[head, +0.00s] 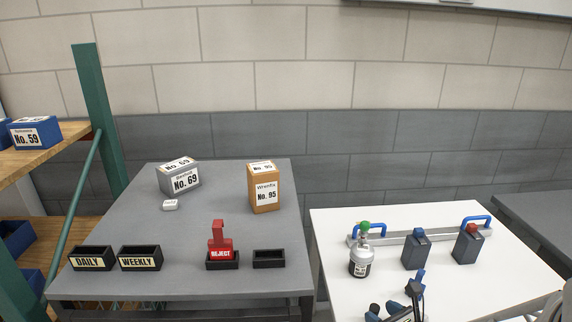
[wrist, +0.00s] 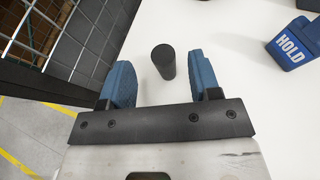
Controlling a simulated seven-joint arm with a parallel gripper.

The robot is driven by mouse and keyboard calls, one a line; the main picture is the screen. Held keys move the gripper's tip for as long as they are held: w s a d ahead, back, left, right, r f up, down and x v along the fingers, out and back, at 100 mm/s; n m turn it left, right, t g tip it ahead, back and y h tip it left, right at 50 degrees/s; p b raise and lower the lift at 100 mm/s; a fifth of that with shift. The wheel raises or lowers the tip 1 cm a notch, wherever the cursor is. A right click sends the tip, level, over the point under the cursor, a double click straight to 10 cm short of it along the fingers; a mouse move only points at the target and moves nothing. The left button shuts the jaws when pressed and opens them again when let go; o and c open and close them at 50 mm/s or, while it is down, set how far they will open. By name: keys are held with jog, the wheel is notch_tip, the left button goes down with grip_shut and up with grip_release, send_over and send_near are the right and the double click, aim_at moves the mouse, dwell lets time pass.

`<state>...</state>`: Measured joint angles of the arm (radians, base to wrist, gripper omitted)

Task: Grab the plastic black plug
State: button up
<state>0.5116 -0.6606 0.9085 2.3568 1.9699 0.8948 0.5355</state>
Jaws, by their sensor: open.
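The black plug (wrist: 163,62) is a plain dark cylinder on the white table in the wrist view. It lies between and slightly beyond the blue fingertips of my gripper (wrist: 161,72). My gripper is open, with a visible gap on both sides of the plug and nothing held. In the head view my gripper (head: 403,299) is low over the front of the white table. I cannot clearly tell the plug from the dark gripper parts there.
A wire mesh (wrist: 62,35) borders the table's left edge.

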aim_at(377, 310)
jog(key=shift+w, duration=0.1)
jog(key=shift+x, duration=2.5)
jog(key=shift+d, duration=0.15)
jog(key=c, duration=1)
notch_tip(377, 310, up, 10)
